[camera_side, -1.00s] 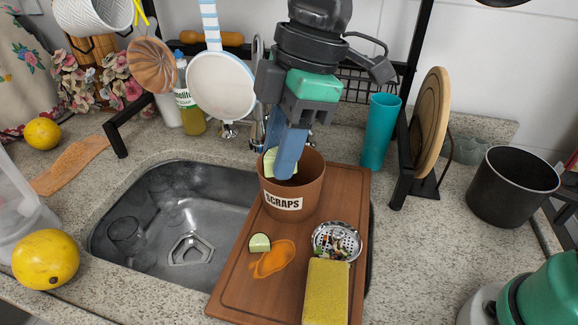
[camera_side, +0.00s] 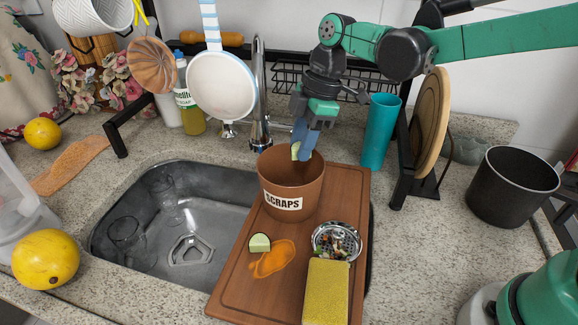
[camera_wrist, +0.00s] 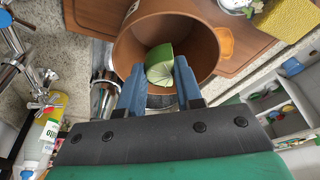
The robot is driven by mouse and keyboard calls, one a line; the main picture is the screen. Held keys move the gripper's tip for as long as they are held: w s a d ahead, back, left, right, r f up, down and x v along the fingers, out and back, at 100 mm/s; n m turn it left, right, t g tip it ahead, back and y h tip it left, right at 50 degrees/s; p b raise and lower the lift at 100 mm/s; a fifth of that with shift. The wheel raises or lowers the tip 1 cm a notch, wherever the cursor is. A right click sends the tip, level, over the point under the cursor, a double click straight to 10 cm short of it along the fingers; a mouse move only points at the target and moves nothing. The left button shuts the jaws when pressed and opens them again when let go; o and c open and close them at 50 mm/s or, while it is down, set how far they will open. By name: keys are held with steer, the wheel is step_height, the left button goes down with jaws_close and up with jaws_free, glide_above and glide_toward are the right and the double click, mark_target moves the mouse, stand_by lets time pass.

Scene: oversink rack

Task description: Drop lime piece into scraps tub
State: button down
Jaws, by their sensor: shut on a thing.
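The brown scraps tub (camera_side: 290,203), labelled SCRAPS, stands upright on the wooden board; its open mouth also shows in the wrist view (camera_wrist: 124,52). My gripper (camera_side: 302,150) is over the tub's back rim. Its blue fingers are shut on a pale green lime piece (camera_side: 295,151). In the wrist view, the lime piece (camera_wrist: 160,66) sits at the fingertips (camera_wrist: 158,78) in front of the tub's mouth. I cannot tell exactly how far it is above or inside the rim. Another lime piece (camera_side: 260,243) lies on the board, in front of the tub.
The wooden board (camera_side: 235,292) spans the sink's right side. An orange spill (camera_side: 272,262), a strainer with scraps (camera_side: 336,240) and a yellow sponge (camera_side: 326,292) are on it. The faucet (camera_side: 259,100) stands behind the tub, and a teal cup (camera_side: 381,132) is to its right.

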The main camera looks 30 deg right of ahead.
steer(key=shift+f, duration=0.4)
steer(key=c, duration=0.5)
jaws_free()
steer(key=shift+r, duration=0.1)
steer(key=shift+v, duration=2.75)
